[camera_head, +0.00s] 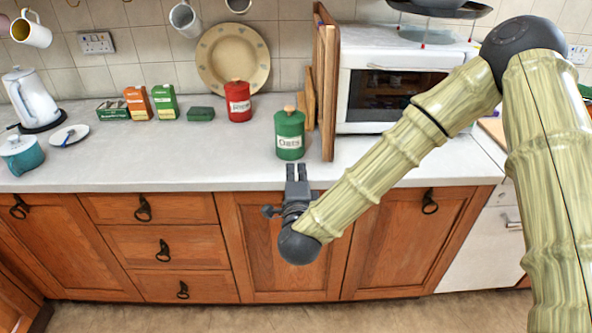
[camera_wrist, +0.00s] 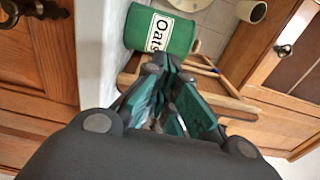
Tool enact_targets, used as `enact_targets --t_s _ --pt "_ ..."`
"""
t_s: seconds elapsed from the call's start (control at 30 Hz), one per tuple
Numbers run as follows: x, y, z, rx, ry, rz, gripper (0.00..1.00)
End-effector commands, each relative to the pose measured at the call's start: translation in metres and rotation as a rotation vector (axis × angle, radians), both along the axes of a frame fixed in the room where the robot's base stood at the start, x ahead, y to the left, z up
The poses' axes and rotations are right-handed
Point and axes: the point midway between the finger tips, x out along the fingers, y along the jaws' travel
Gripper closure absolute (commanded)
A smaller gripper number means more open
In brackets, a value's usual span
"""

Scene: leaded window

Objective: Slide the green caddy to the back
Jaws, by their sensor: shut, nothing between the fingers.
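The green caddy (camera_head: 290,135), labelled "Oats" with a wooden knob on its lid, stands upright near the counter's front edge, left of the microwave. My gripper (camera_head: 296,172) is just in front of it at the counter edge, fingers pointing toward the back. The fingers are shut and hold nothing. In the wrist view the green caddy (camera_wrist: 160,30) lies just beyond the shut fingertips (camera_wrist: 162,62). I cannot tell whether the fingertips touch it.
Wooden boards (camera_head: 327,85) stand close on the caddy's right, beside the white microwave (camera_head: 385,85). A red caddy (camera_head: 239,102) stands behind to the left, near a plate (camera_head: 233,57) against the wall.

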Motion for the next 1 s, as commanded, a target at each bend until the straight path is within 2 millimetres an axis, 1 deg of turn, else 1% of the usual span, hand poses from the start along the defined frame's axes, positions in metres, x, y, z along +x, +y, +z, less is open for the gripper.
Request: enact_targets --t_s 0.1,0.4,0.6,0.8,1.0 --pt "0.021 0.000 0.002 -0.001 -0.001 -0.002 1.00" --pt "0.070 0.000 0.002 -0.002 0.000 -0.001 1.00" --pt "0.097 0.000 0.001 -0.003 0.001 0.001 1.00" --pt "0.111 0.000 0.000 -0.003 0.001 0.001 1.00" --pt "0.113 0.000 -0.001 -0.003 0.002 0.002 1.00"
